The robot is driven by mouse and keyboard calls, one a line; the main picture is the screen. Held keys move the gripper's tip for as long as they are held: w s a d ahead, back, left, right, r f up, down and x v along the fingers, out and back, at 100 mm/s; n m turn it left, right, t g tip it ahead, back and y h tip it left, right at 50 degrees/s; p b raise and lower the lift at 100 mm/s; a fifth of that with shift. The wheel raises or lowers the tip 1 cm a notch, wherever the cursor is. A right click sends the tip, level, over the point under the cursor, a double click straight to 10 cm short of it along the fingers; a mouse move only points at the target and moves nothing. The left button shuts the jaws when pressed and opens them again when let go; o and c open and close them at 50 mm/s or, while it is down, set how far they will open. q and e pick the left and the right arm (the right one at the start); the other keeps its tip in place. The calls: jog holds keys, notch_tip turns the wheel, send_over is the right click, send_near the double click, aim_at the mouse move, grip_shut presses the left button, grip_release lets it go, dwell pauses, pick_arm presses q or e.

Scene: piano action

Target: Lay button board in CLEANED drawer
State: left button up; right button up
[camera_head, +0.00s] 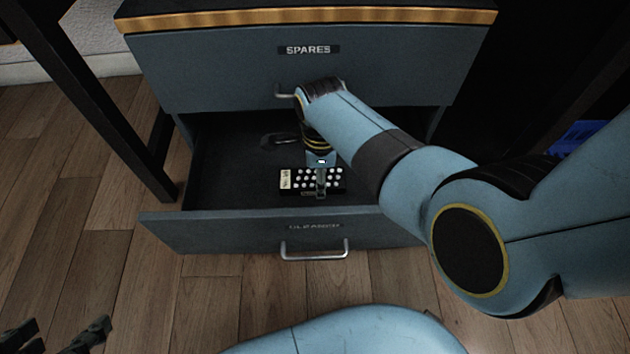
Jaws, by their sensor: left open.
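The button board (298,181), dark with rows of white round buttons and a pale label at its left end, is inside the open lower drawer (225,190). The lettering on that drawer's front is dim but appears to read CLEANED. My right gripper (320,190) points down into the drawer, in front of the board's right part. Whether its fingers grip the board cannot be made out. My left gripper (64,338) is open and empty at the bottom left, above the floor and far from the drawer.
The SPARES drawer (220,70) above is shut. A dark object (282,139) lies toward the back of the open drawer, partly hidden by my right arm. A black table leg (115,135) stands left of the cabinet. A blue item (580,137) is at the right. Wooden floor is clear in front.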

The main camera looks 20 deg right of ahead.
aim_at(319, 204)
notch_tip(319, 204, down, 3)
jog(key=shift+s+r+b, duration=0.1)
jog(key=shift+b, duration=0.95)
jog(key=shift+f+b, duration=0.65)
jog(key=shift+f, duration=0.15)
jog(key=shift+f+b, duration=0.55)
jog(key=shift+b, duration=0.05)
notch_tip(319, 204, down, 2)
jog(key=shift+f+b, duration=0.15)
jog(key=shift+b, duration=0.8)
jog(key=shift+f+b, duration=0.7)
jog(key=shift+f, duration=0.05)
pick_arm(q)
jog(key=w+d+r+m+t+h, duration=0.1)
jog(key=w+r+t+h, duration=0.1)
jog(key=r+t, duration=0.4)
jog(key=w+d+r+m+t+h, duration=0.1)
jog(key=w+r+t, duration=0.3)
jog(key=r, duration=0.6)
jog(key=w+d+r+m+t+h, duration=0.1)
jog(key=w+r+m+t+h, duration=0.1)
jog(key=r+t, duration=0.6)
jog(key=shift+w+d+r+h, duration=0.3)
jog(key=shift+w+d, duration=0.1)
jog(key=shift+w, duration=0.05)
